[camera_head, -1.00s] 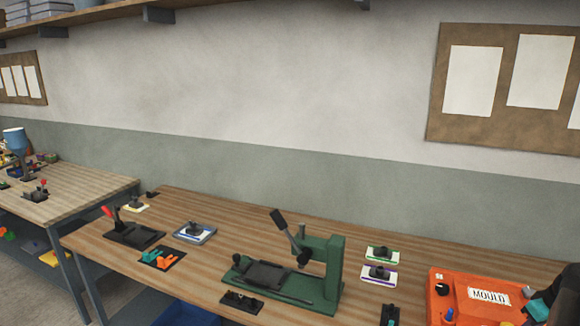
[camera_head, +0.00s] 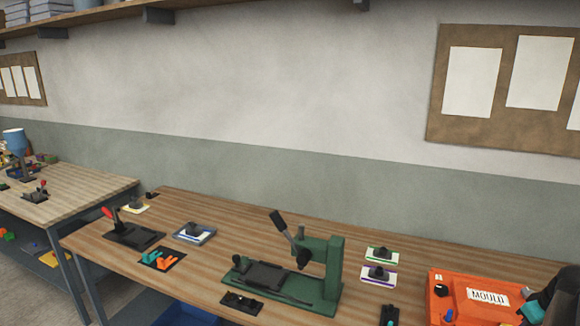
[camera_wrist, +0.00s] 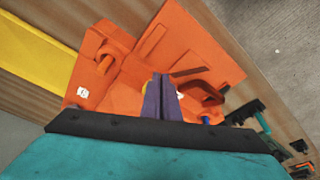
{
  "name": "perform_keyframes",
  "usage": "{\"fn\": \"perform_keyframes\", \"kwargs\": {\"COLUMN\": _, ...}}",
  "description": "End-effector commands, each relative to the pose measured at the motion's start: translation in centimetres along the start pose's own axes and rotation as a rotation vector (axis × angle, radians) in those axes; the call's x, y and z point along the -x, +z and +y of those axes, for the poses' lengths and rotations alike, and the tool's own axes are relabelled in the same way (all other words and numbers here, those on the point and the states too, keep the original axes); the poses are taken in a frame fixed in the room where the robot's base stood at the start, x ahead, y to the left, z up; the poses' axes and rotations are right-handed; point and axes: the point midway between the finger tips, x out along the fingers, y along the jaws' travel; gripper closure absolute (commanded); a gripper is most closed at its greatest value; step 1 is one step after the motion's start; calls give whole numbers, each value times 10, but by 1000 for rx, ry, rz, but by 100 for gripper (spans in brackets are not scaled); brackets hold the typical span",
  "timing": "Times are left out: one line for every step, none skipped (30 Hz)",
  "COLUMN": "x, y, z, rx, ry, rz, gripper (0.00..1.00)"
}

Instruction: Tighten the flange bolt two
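The orange mould fixture (camera_head: 455,288) with a white "MOULD" label (camera_head: 488,297) stands at the right end of the bench. A black knob (camera_head: 441,290) and a blue-topped part (camera_head: 449,315) show on its left side. My gripper (camera_wrist: 160,78) has purple fingers close together over the orange mould (camera_wrist: 185,50) in the wrist view. I see nothing clearly held between them. A blue part (camera_wrist: 207,120) shows right of the fingers, below an orange loop. The individual flange bolts cannot be told apart; the gripper body hides the near side of the mould.
A green lever press (camera_head: 320,270) stands mid-bench. Left of it are a red-handled black clamp (camera_head: 130,233), a blue-grey tray (camera_head: 195,233) and a mat with teal and orange pieces (camera_head: 162,258). Two small labelled stands (camera_head: 380,274) (camera_head: 383,254) sit between press and mould. Rear bench is largely clear.

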Motion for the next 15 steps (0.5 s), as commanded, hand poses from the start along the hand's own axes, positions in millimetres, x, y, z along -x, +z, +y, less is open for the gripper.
{"fn": "perform_keyframes", "kwargs": {"x": 0, "y": -2, "z": -1, "rx": 2, "ry": -2, "rz": 6, "gripper": 100}}
{"fn": "perform_keyframes", "kwargs": {"x": 0, "y": -1, "z": -2, "rx": 2, "ry": -2, "rz": 6, "gripper": 100}}
{"fn": "perform_keyframes", "kwargs": {"x": 1, "y": 0, "z": -2, "rx": 2, "ry": -2, "rz": 5, "gripper": 100}}
{"fn": "perform_keyframes", "kwargs": {"x": 1, "y": 1, "z": -2, "rx": 2, "ry": -2, "rz": 5, "gripper": 100}}
{"fn": "perform_keyframes", "kwargs": {"x": 1, "y": 2, "z": -2, "rx": 2, "ry": -2, "rz": 5, "gripper": 100}}
{"fn": "perform_keyframes", "kwargs": {"x": 1, "y": 3, "z": -2, "rx": 2, "ry": -1, "rz": 4, "gripper": 100}}
{"fn": "perform_keyframes", "kwargs": {"x": 2, "y": 4, "z": -2, "rx": 2, "ry": -1, "rz": 4, "gripper": 100}}
{"fn": "perform_keyframes", "kwargs": {"x": 2, "y": 5, "z": -2, "rx": 2, "ry": -1, "rz": 3, "gripper": 100}}
{"fn": "perform_keyframes", "kwargs": {"x": 2, "y": 6, "z": -2, "rx": 2, "ry": -1, "rz": 3, "gripper": 100}}
{"fn": "perform_keyframes", "kwargs": {"x": 2, "y": 6, "z": -2, "rx": 2, "ry": -1, "rz": 3, "gripper": 100}}
{"fn": "perform_keyframes", "kwargs": {"x": 2, "y": 6, "z": -1, "rx": 1, "ry": -1, "rz": 2, "gripper": 100}}
{"fn": "perform_keyframes", "kwargs": {"x": 2, "y": 6, "z": -1, "rx": 1, "ry": -1, "rz": 2, "gripper": 100}}
{"fn": "perform_keyframes", "kwargs": {"x": 2, "y": 6, "z": -1, "rx": 1, "ry": -1, "rz": 2, "gripper": 100}}
{"fn": "perform_keyframes", "kwargs": {"x": 2, "y": 6, "z": -1, "rx": 1, "ry": -1, "rz": 2, "gripper": 100}}
{"fn": "perform_keyframes", "kwargs": {"x": 2, "y": 6, "z": -1, "rx": 1, "ry": -1, "rz": 2, "gripper": 100}}
